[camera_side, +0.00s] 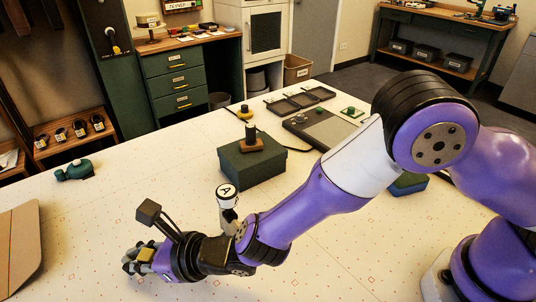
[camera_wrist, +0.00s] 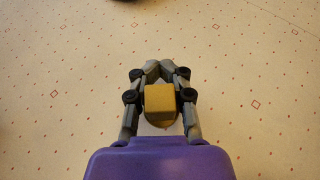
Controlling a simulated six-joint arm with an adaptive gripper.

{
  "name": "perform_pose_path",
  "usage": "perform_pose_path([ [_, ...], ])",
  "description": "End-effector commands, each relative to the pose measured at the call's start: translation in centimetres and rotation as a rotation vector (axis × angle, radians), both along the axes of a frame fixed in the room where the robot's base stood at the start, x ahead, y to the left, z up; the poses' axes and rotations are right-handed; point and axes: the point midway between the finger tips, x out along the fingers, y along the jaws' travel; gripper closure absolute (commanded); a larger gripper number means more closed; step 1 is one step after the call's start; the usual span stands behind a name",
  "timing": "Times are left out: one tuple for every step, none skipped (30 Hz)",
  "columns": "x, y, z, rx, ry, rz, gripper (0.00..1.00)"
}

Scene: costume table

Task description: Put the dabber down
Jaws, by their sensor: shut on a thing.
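My gripper (camera_side: 136,262) is low over the front left of the white table in the side view, with its fingers closed in. In the wrist view my gripper (camera_wrist: 160,70) has its fingers drawn together around what looks like the dabber (camera_wrist: 160,98), a mustard-yellow block with a rounded olive part below it. The yellow block of the dabber (camera_side: 146,255) also shows between the fingers in the side view. The dabber's lower end is hidden, and I cannot tell whether it touches the table.
A white-topped item marked A (camera_side: 227,192) shows right behind my wrist. A green box (camera_side: 252,168) bears a dark-handled wooden block (camera_side: 251,140). A teal object (camera_side: 74,171) lies at the left, and a brown board (camera_side: 18,250) at the left edge. The tabletop between them is clear.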

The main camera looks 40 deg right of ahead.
Motion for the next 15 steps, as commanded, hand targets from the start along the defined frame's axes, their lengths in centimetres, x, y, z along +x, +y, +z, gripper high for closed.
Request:
perform_pose_path([
  [0.0, 0.0, -0.7, -0.002, 0.002, 0.0, 1.0],
  [0.0, 0.0, -1.0, -0.001, 0.001, 0.0, 1.0],
  [0.0, 0.0, -1.3, -0.001, 0.0, -0.001, 1.0],
  [0.0, 0.0, -1.4, 0.0, 0.0, -0.001, 1.0],
  [0.0, 0.0, -1.5, 0.0, 0.0, -0.001, 1.0],
  [0.0, 0.0, -1.6, 0.0, 0.0, -0.001, 1.0],
  [0.0, 0.0, -1.6, 0.0, 0.0, -0.001, 1.0],
  [0.0, 0.0, -1.6, 0.0, 0.0, -0.001, 1.0],
  [0.0, -0.1, -1.6, 0.0, 0.0, -0.001, 1.0],
  [0.0, -0.1, -1.6, 0.0, 0.0, -0.001, 1.0],
  [0.0, -0.1, -1.6, 0.0, 0.0, -0.001, 1.0],
  [0.0, -0.1, -1.6, 0.0, 0.0, -0.002, 1.0],
  [0.0, -0.1, -1.6, 0.0, 0.0, -0.002, 1.0],
  [0.0, -0.1, -1.7, 0.0, 0.0, -0.002, 1.0],
  [0.0, -0.1, -1.8, -0.001, 0.001, -0.002, 1.0],
])
